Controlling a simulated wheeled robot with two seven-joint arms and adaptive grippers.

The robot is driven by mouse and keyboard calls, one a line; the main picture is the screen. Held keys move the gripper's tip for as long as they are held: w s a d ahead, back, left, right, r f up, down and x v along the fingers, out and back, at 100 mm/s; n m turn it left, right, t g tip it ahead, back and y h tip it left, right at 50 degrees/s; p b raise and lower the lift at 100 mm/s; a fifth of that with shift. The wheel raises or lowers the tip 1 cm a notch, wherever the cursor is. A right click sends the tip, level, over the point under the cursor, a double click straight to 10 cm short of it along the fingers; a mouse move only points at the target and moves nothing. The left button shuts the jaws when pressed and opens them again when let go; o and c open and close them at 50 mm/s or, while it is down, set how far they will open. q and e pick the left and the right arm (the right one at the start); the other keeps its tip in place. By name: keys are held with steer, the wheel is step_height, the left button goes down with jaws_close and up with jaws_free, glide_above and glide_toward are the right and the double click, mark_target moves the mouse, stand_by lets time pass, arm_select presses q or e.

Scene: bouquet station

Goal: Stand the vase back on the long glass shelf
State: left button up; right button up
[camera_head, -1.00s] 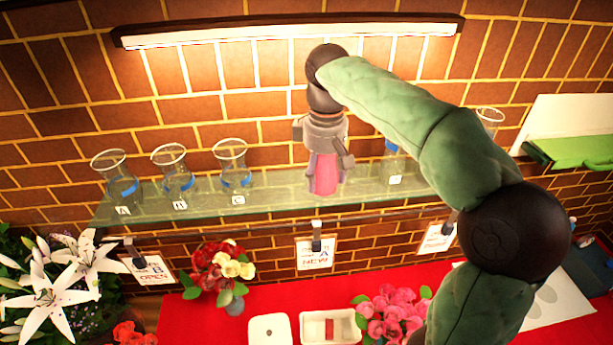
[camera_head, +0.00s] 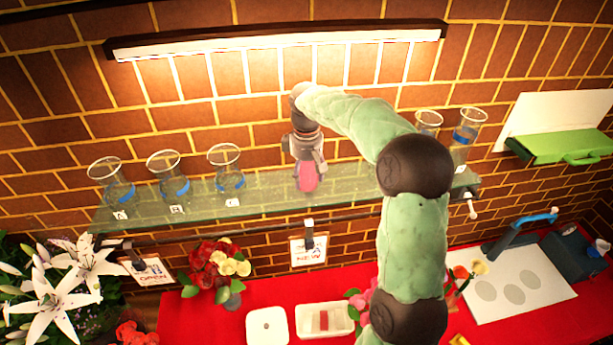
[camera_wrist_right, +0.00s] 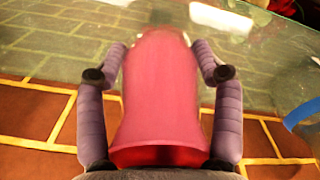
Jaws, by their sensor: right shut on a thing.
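The pink vase (camera_head: 306,181) is in my right gripper (camera_head: 306,168), over the long glass shelf (camera_head: 262,203). In the right wrist view the vase (camera_wrist_right: 160,95) fills the middle, and the fingers of my right gripper (camera_wrist_right: 160,62) close on it from both sides. In the head view the vase looks close to upright. I cannot tell whether its base touches the glass. My left gripper is not in view.
Several glass vases with blue bands stand on the shelf, to the left (camera_head: 228,172) and right (camera_head: 467,135). A lit lamp bar (camera_head: 280,38) is on the brick wall above. Below are a red table (camera_head: 200,318), a red-and-white bouquet (camera_head: 217,265) and white trays (camera_head: 268,327).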

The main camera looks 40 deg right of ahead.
steer(key=shift+f+p, duration=0.3)
steer(key=shift+f, duration=0.65)
steer(key=shift+f, duration=0.15)
steer(key=o, duration=1.7)
step_height(320, 180, up, 12)
steer(key=b, duration=0.2)
